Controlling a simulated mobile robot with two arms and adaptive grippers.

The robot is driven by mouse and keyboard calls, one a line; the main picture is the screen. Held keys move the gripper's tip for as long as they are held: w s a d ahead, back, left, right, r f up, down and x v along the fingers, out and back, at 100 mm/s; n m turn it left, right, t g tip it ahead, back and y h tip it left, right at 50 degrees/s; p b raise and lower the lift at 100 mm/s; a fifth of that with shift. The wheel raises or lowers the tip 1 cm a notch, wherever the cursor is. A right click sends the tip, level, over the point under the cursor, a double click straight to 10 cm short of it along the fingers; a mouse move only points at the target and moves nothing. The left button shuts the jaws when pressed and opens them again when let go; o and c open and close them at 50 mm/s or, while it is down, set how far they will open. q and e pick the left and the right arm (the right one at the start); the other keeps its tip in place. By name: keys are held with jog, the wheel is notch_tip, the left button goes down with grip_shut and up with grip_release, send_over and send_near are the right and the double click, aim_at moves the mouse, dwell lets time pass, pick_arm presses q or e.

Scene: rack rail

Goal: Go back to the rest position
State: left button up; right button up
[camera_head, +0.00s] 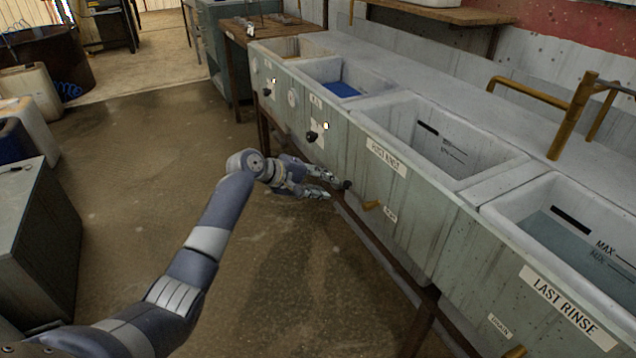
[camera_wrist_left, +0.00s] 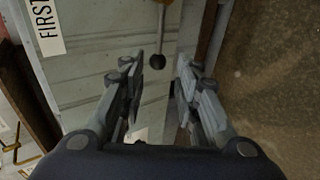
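My left gripper (camera_head: 331,184) is out in front of the sink row in the head view, at the end of my outstretched left arm. Its two fingers are apart with nothing between them. In the left wrist view the open fingers (camera_wrist_left: 161,72) point at a dark ball-ended lever (camera_wrist_left: 157,61) on the tank front. The ball lies beyond the fingertips and looks untouched. In the head view a dark knob (camera_head: 346,184) shows just past the fingertips. My right gripper is in neither view.
The first rinse sink (camera_head: 385,157) and last rinse sink (camera_head: 568,306) line the right side. A yellow drain handle (camera_head: 372,204) sticks out below. A grey cabinet (camera_head: 35,250) stands at left. The floor (camera_head: 140,170) between is clear.

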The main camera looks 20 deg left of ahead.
pick_arm(q)
jog(key=shift+s+a+r, duration=0.4)
jog(key=shift+s, duration=0.05)
